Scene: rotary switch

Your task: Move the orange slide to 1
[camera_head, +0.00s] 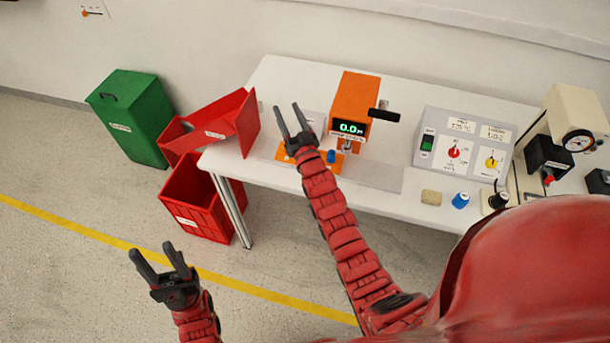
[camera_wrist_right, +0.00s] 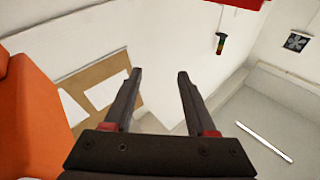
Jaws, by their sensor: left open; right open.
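No part stands out clearly as the orange slide. An orange machine (camera_head: 354,97) with a display reading 0.0 stands on the white table. Its low orange base piece (camera_head: 351,163) is partly hidden behind my right arm. A grey control box (camera_head: 464,147) to its right has a red knob (camera_head: 453,152) and a yellow-orange knob (camera_head: 491,162); their settings are too small to read. My right gripper (camera_head: 289,121) is open and empty, left of the orange machine; it also shows in the right wrist view (camera_wrist_right: 158,73). My left gripper (camera_head: 154,258) is open and empty, left of the table.
A sponge (camera_head: 431,197) and blue-capped item (camera_head: 461,200) lie near the front edge. A wall panel (camera_head: 92,9) has a small orange part.

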